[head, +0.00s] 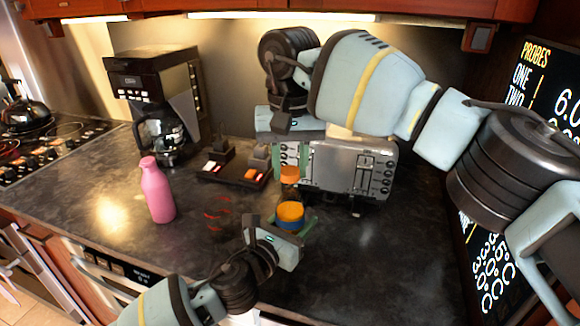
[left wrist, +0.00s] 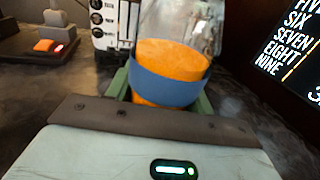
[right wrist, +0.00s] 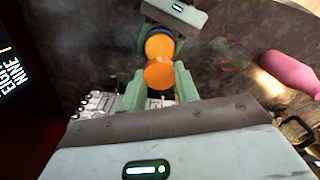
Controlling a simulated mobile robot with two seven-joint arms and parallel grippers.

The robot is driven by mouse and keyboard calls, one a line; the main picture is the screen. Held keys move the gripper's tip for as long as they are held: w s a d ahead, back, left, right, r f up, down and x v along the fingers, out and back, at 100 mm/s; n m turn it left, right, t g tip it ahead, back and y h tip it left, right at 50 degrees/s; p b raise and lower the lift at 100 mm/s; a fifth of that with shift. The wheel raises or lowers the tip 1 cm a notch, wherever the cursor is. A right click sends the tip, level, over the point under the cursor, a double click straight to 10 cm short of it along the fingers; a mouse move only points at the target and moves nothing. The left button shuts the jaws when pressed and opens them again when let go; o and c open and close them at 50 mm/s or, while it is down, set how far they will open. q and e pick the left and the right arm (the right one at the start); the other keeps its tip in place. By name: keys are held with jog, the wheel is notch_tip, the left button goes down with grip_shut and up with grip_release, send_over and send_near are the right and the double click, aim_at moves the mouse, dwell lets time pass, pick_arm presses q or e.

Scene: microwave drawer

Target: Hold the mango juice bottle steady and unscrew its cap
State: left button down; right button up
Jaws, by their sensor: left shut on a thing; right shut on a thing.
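The mango juice bottle (head: 290,214) stands upright on the dark counter, with orange juice, a blue band and a clear upper part. My left gripper (head: 292,222) is shut around its lower body at the blue band. The bottle also shows in the left wrist view (left wrist: 170,88), where the cap is out of frame. My right gripper (head: 290,168) comes from above and is shut on the orange cap (head: 289,174). In the right wrist view the cap (right wrist: 159,74) sits between the green fingertips. I cannot tell whether it still touches the neck.
A silver toaster (head: 345,172) stands close behind the bottle. A pink bottle (head: 157,192) and a coffee maker (head: 150,90) stand to the left. A dark device with orange switches (head: 238,168) lies between. The front right counter is clear. A dark lettered panel (head: 545,80) borders the right.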

aim_at(290, 170)
dwell(0.3)
jog(key=shift+r, duration=2.05)
pick_arm(q)
jog(key=shift+c, duration=2.4)
grip_release()
jog(key=v, duration=1.2)
jog(key=shift+f+p, duration=0.1)
jog(key=shift+p, duration=0.2)
pick_arm(e)
jog(key=shift+s+r, duration=0.2)
jog(key=shift+r, duration=0.65)
